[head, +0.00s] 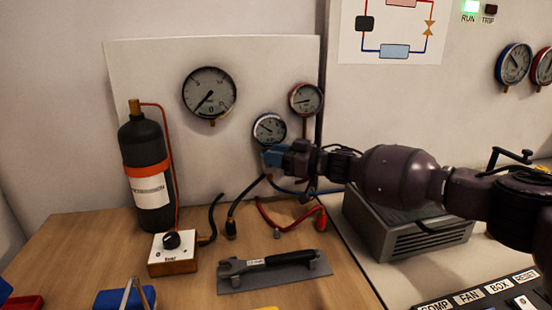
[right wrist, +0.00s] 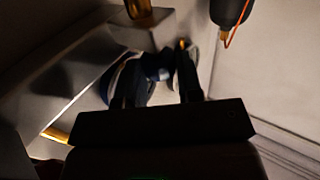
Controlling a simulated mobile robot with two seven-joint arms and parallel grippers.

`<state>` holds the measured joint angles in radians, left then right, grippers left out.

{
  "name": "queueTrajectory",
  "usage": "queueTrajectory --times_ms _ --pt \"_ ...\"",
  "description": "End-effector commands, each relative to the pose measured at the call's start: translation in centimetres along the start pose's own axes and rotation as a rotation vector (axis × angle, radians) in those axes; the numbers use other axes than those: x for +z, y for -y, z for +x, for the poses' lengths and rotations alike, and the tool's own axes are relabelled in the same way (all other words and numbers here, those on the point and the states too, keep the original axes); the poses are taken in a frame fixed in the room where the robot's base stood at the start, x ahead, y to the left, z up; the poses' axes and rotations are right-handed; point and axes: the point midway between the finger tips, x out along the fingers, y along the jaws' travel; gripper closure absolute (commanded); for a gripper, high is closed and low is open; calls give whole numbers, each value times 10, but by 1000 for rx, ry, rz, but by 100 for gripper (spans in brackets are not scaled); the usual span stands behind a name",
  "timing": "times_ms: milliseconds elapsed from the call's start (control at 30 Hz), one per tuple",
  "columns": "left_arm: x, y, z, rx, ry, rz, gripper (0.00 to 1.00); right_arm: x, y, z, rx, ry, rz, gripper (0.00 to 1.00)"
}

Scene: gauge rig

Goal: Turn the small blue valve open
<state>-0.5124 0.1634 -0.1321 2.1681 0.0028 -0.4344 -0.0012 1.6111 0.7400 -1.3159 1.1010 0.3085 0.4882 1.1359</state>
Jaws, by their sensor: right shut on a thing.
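The small blue valve shows as a blue part (head: 271,157) below the blue-rimmed gauge (head: 269,129) on the board. My right gripper (head: 285,159) reaches in from the right and is shut on it, hiding much of it. In the right wrist view the dark fingers (right wrist: 155,88) stand on either side of a blue rounded part (right wrist: 156,66). That view is dark, so the valve's angle cannot be told. My left gripper is not in view.
A red-rimmed gauge (head: 305,98) sits close above my right gripper, and a larger gauge (head: 209,92) is to the left. Hoses hang below. A black cylinder (head: 147,175), a knob box (head: 172,252) and a wrench (head: 270,262) are on the bench. A grey box (head: 395,225) lies under my right arm.

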Motion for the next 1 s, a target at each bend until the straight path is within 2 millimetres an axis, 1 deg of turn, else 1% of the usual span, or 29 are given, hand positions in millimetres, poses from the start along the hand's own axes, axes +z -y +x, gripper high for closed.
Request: queueTrajectory --times_ms 33,533,567,700,1000 --pt "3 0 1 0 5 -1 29 3 -1 0 -6 2 3 90" --pt "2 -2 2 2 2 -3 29 1 0 0 -21 1 1 90" --pt "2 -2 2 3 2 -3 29 1 0 0 -21 1 1 63" --pt "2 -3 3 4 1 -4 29 1 0 0 -20 1 1 42" --pt "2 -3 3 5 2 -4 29 0 -2 0 -17 0 -1 41"
